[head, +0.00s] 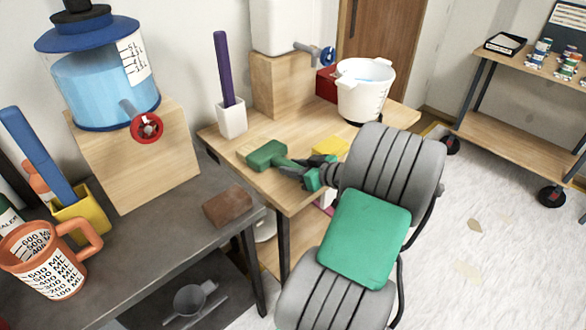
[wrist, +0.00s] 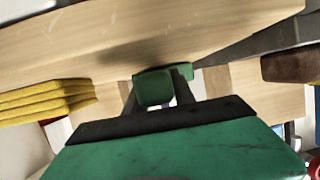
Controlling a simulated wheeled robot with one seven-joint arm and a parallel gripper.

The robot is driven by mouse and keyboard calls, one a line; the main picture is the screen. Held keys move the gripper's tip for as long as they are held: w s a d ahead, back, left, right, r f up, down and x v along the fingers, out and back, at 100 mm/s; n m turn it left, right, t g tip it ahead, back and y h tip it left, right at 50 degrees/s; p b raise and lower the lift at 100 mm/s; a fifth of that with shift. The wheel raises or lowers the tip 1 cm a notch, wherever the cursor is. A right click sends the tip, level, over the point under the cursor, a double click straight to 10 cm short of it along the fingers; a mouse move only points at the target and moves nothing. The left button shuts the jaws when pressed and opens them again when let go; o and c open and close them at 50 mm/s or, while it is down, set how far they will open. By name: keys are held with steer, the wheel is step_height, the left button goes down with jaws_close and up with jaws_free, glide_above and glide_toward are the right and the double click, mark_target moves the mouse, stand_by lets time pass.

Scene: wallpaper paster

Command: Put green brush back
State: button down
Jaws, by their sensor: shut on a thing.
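The green brush (head: 266,154) is at the front part of the wooden table (head: 215,142), with its wide green end pointing left, away from my gripper. My gripper (head: 298,172) is shut on its handle. I cannot tell whether the brush touches the tabletop or is just above it. In the wrist view, a green part of the brush (wrist: 153,88) shows beyond my dark fingers; the rest is hidden. A white holder (head: 232,120) with an upright purple-handled tool stands at the table's back left.
Yellow sponges (head: 331,147) lie right beside my gripper. A white bucket (head: 362,95) stands behind them, near a wooden block (head: 277,85) with a white tank. A brown block (head: 228,207) lies on the grey table. A yellow holder (head: 82,220) stands at left.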

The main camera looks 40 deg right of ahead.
steer(key=c, duration=1.1)
jaws_free()
steer(key=shift+o, duration=0.2)
